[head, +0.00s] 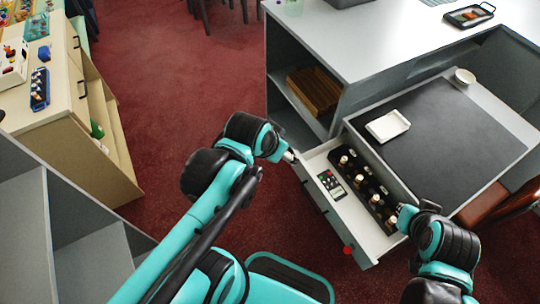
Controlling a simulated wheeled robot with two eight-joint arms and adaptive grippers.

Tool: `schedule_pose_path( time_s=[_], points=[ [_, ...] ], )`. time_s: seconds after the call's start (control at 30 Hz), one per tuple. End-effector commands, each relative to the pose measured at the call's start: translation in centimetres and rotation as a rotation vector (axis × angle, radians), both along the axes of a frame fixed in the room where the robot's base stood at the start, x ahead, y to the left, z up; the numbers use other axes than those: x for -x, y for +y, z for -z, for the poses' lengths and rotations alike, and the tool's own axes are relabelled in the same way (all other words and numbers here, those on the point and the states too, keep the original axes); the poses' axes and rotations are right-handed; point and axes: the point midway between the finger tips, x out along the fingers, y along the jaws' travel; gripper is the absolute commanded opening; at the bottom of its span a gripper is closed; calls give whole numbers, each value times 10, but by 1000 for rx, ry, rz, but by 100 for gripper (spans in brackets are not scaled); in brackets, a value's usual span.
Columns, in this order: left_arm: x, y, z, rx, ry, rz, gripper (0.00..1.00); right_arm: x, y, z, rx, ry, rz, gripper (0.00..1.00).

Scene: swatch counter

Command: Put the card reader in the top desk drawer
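The top desk drawer (310,166) is pulled out from the grey desk. A small dark device with coloured keys, which looks like the card reader (331,185), lies flat on the drawer floor near its front. Beside it, a black rack (375,207) of several dark bottles stands along the drawer. My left gripper (291,157) is at the drawer's far left corner, apart from the card reader. My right gripper (394,220) is at the drawer's near right end, close to the rack. Both are too small to tell open from shut, and I see nothing held in either.
A white square dish (387,126) and a dark mat (440,130) lie on the desktop, with a small cup (464,77) behind. A black tray (470,15) sits on the grey counter (380,40). A wooden cabinet (75,110) stands left. Red carpet is clear between.

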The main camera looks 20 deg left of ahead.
Motion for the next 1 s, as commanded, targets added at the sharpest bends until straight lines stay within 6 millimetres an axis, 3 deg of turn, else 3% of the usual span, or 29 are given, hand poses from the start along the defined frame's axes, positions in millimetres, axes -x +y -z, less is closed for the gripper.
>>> schedule_pose_path(
  time_s=[0.1, 0.23, 1.0],
  points=[
    [19, 8, 4, 50, -51, -127, 72, 0, 0, 0, 0, 0, 0, 0],
    [27, 12, 7, 84, -82, -201, 72, 0, 0, 0, 0, 0, 0, 0],
    [28, 13, 7, 92, -87, -214, 72, 0, 0, 0, 0, 0, 0, 0]
  ],
)
